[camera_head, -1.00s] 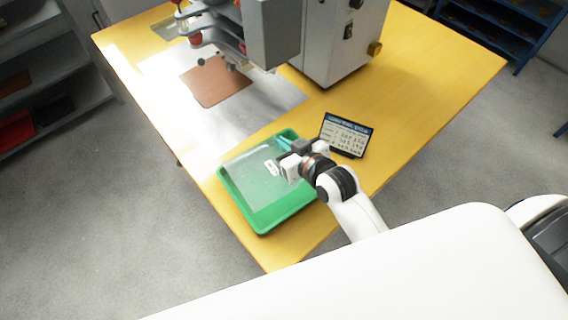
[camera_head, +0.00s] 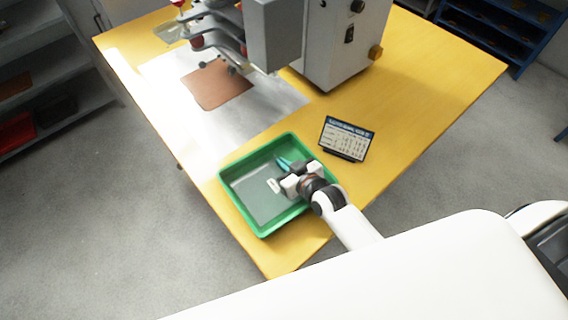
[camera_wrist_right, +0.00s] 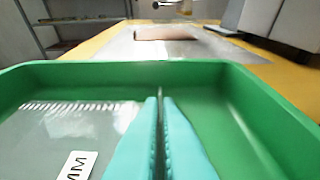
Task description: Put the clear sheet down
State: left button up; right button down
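The clear sheet (camera_head: 258,196) is inside the green tray (camera_head: 229,205), low between its walls. A small white label (camera_head: 273,185) is on it. In the wrist view the sheet (camera_wrist_right: 60,128) is a grey see-through area with a row of white ticks along its far edge; whether it lies fully on the tray floor I cannot tell. My right gripper (camera_head: 284,164) reaches into the tray from the right. Its teal fingers (camera_wrist_right: 160,100) are close together, with a thin dark line between them, at the sheet's right side. My left gripper is not in view.
A small sign (camera_head: 346,138) stands on the yellow table (camera_head: 430,75) right of the tray. Behind the tray lie a silver plate (camera_head: 235,125) and a brown sheet (camera_head: 217,86) under a grey machine (camera_head: 335,45). The table's right part is clear.

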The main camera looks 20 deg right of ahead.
jog(key=shift+f, duration=0.15)
jog(key=c, duration=1.6)
grip_release()
jog(key=shift+c, duration=0.2)
jog(key=shift+r, duration=0.25)
jog(key=v, duration=1.2)
